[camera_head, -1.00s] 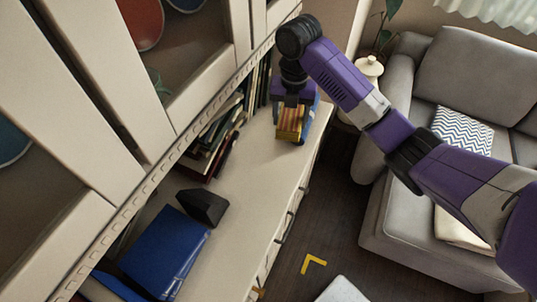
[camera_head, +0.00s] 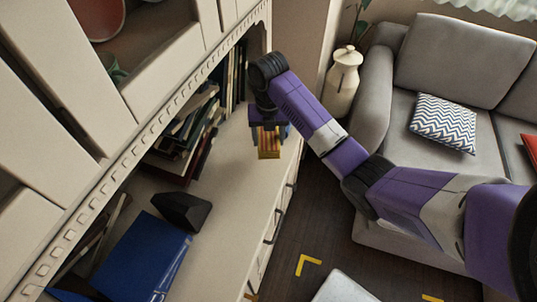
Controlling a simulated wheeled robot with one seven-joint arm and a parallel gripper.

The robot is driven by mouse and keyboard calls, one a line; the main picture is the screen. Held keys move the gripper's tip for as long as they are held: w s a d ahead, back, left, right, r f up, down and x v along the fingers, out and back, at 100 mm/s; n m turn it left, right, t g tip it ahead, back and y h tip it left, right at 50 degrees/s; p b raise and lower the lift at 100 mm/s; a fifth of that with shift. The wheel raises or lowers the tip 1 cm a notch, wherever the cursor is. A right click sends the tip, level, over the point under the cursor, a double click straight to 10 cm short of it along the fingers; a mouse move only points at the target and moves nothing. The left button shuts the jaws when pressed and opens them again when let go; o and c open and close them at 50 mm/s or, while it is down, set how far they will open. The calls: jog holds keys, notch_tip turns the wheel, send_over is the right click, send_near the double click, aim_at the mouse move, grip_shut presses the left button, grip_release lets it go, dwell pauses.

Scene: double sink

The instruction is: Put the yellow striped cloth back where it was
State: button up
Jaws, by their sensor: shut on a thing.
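The yellow striped cloth (camera_head: 269,149) hangs from my gripper (camera_head: 269,131), over the far part of the cabinet's pale counter (camera_head: 228,200). It shows orange and yellow stripes and looks folded into a small pad. My gripper points down and is shut on the cloth; the fingertips are mostly hidden by the hand and the cloth. I cannot tell whether the cloth touches the counter.
Several books (camera_head: 190,135) lean and lie at the back of the counter. A blue binder (camera_head: 145,258) and a black wedge-shaped object (camera_head: 184,210) lie nearer. A grey sofa (camera_head: 440,60) with a zigzag cushion (camera_head: 443,123) and a white jar (camera_head: 344,82) stand right.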

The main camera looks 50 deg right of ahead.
aim_at(269, 137)
jog(key=shift+f, duration=3.2)
jog(key=o, duration=1.3)
jog(key=shift+f, duration=0.1)
notch_tip(269, 137, up, 11)
jog(key=shift+r, duration=0.15)
jog(key=shift+r+p, duration=0.55)
jog(key=shift+p, duration=0.1)
jog(key=shift+f, duration=0.1)
